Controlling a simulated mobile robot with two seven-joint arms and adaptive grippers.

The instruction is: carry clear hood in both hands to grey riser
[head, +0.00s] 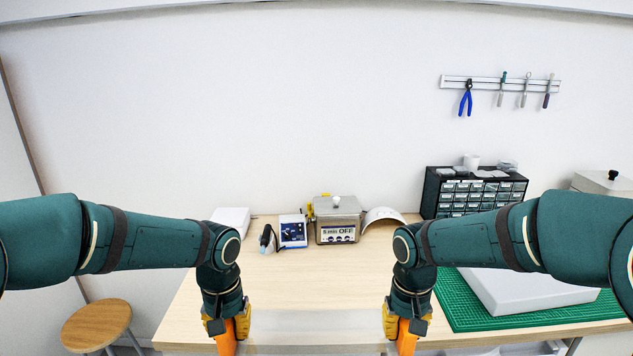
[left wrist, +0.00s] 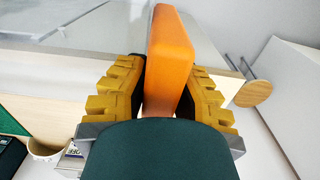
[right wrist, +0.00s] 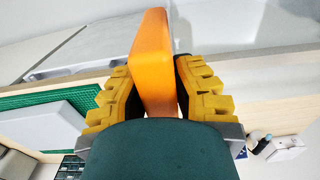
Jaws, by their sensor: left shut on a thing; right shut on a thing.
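The clear hood (head: 315,328) is a see-through body with orange handles, faint in the head view between my two hands at the bench's front edge. My left gripper (head: 229,326) is shut on its left orange handle (left wrist: 168,60). My right gripper (head: 405,324) is shut on its right orange handle (right wrist: 153,60). Most of the hood's outline is too faint to tell, and whether it touches the bench I cannot tell. The grey riser (head: 525,290) is a flat light slab on the green mat, right of my right gripper, with its top bare.
The green cutting mat (head: 455,306) lies at the bench's right. Along the back stand a box marked OFF (head: 338,220), a blue-faced device (head: 293,231), a white curved shade (head: 383,215) and a black drawer cabinet (head: 430,195). The middle of the bench (head: 310,280) is clear. A stool (head: 97,324) stands left.

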